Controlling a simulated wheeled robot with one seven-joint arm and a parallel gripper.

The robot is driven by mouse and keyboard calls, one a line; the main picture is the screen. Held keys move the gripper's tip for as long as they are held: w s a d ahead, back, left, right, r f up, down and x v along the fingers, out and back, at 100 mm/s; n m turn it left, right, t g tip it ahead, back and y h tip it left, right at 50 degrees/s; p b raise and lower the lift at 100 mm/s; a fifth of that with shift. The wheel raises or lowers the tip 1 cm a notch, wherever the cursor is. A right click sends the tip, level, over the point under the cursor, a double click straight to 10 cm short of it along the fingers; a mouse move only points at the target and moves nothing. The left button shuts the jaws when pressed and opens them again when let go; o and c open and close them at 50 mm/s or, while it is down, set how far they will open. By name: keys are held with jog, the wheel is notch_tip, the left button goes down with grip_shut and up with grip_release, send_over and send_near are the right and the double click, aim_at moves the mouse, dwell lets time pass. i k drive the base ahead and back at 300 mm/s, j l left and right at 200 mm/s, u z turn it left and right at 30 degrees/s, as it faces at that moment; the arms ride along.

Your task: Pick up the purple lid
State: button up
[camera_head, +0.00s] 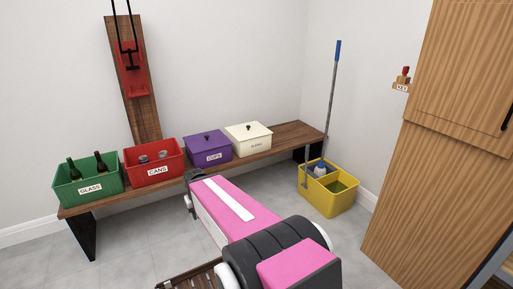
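The purple lid (206,139) lies on top of the purple box (214,158) marked CUPS, and has a small dark knob in its middle. The box stands on the wooden bench between the red box and the cream box. My gripper (191,177) is in front of the bench's front edge, below and left of the purple box, apart from the lid. Its fingers are too small and hidden by my pink arm to tell if they are open.
On the bench (296,130) stand a green box (88,187) with bottles, a red box (154,171) with cans and a lidded cream box (248,142). A yellow mop bucket (328,197) and wooden cabinet (430,190) stand right. The bench's right end is clear.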

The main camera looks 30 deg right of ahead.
aim_at(207, 140)
jog(key=z, duration=0.65)
jog(key=i+j+z, duration=0.25)
jog(key=j+z, duration=0.25)
jog(key=j, duration=0.15)
jog(key=i+j+z, duration=0.15)
jog(key=j+z, duration=0.4)
jog(key=j, duration=0.25)
jog(key=i+j, duration=0.1)
jog(key=j, duration=0.45)
jog(key=i+j, duration=0.15)
jog(key=j, duration=0.35)
jog(key=i+j+z, duration=0.1)
jog(key=j, duration=0.45)
jog(key=i+j, duration=0.15)
jog(key=j, duration=0.35)
